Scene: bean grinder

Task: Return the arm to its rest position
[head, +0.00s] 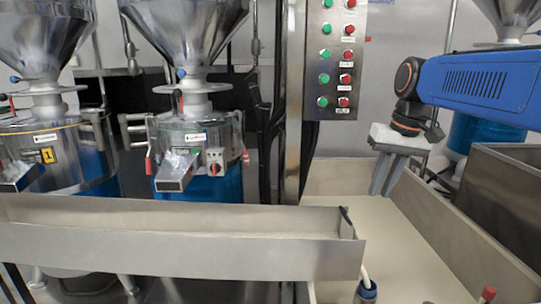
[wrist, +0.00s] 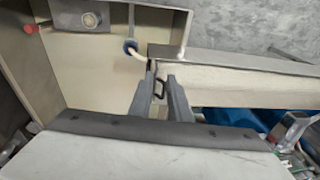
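My blue arm (head: 475,85) reaches in from the right in the head view. My gripper (head: 382,190) hangs at its end with its fingers pointing down, over the pale tray (head: 330,187). In the wrist view my gripper (wrist: 161,77) shows two grey fingers with a narrow gap between them. Nothing is held in the gap. A small black handle (wrist: 159,89) shows beyond the fingers, at the end of the metal trough; it also shows in the head view (head: 347,222), apart from my gripper.
A long metal trough (head: 170,245) crosses the front left. Grinders (head: 197,150) with steel hoppers stand behind it. A button panel (head: 336,60) hangs on a post. A steel bin (head: 505,190) stands at right. A blue-collared cable (head: 366,290) and red knob (head: 488,293) are at the front.

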